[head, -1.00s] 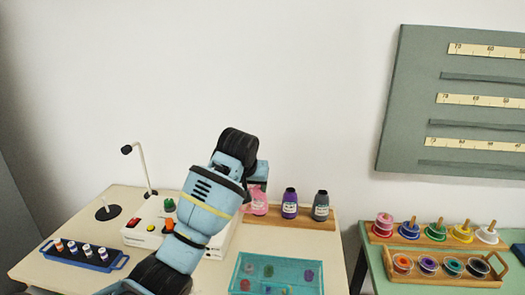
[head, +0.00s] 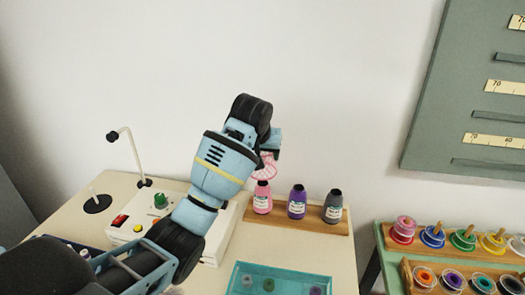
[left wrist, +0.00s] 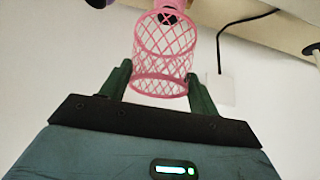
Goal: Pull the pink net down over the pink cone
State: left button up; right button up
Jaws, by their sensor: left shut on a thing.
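The pink cone (head: 262,203) stands upright at the left end of a wooden rack on the cream table. My left gripper (head: 269,153) is above it and is shut on the pink net (head: 265,168). In the left wrist view the net (left wrist: 165,62) is an open mesh tube between the two dark fingers (left wrist: 160,84). Its far end is towards the pink cone (left wrist: 181,6), whose black tip shows at the net's mouth. I cannot tell whether the net's end is around the tip or just above it. My right gripper is not in view.
Purple (head: 297,203) and grey (head: 333,206) cones stand just right of the pink one on the rack (head: 283,222). A control box (head: 128,226) and a bent lamp arm (head: 131,155) are at left. A teal tray (head: 236,284) lies in front.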

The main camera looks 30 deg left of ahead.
aim_at(262, 189)
pick_arm(q)
jog(key=shift+f, duration=6.55)
jog(key=shift+f, duration=0.1)
jog(key=o, duration=1)
jog(key=shift+o, duration=0.2)
jog(key=v, duration=0.7)
jog(key=shift+s+r, duration=0.15)
jog(key=shift+r, duration=0.2)
jog(key=shift+d, duration=0.1)
